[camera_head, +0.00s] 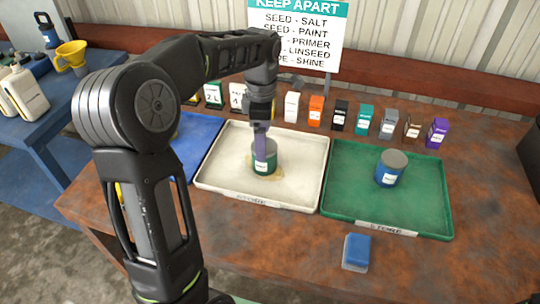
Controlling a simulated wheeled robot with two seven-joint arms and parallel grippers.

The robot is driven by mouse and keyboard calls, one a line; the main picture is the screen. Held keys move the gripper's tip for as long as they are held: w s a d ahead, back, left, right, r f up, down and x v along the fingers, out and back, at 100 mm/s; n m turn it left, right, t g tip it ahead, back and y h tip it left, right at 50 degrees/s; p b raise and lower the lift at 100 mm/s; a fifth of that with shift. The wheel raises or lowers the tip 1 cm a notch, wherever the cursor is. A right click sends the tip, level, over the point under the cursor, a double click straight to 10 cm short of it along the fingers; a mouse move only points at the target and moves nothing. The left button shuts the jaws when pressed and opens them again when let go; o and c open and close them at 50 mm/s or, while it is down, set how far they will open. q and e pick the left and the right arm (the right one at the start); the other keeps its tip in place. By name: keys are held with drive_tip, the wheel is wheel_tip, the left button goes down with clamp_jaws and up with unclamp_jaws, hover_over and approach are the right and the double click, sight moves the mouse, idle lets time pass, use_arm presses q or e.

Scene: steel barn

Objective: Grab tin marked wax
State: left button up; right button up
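A dark green tin (264,168) with a white label stands upright in the white tray (222,187), on a yellowish stain. My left gripper (262,155) points down at this tin, with a finger overlapping its top and near side. The far finger is hidden, so I cannot tell if the gripper is closed on it. A blue tin (388,175) with a grey lid and white label stands in the green tray (345,200). Both labels are too small to read, so I cannot tell which tin is marked wax. My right gripper is not in view.
A row of small boxes, including an orange one (316,111) and a purple one (437,133), lines the table's back. A "KEEP APART" sign (297,35) stands behind. A blue block (356,252) lies in front. A blue tray (192,145) is partly behind my arm.

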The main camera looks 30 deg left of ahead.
use_arm(q)
drive_tip(key=shift+w+f, duration=0.15)
drive_tip(key=shift+f, duration=1.3)
drive_tip(key=shift+f+p, duration=0.7)
drive_tip(key=shift+f, duration=1.95)
drive_tip(key=shift+c, duration=0.2)
drive_tip(key=c, duration=1.7)
drive_tip(key=shift+r, duration=0.1)
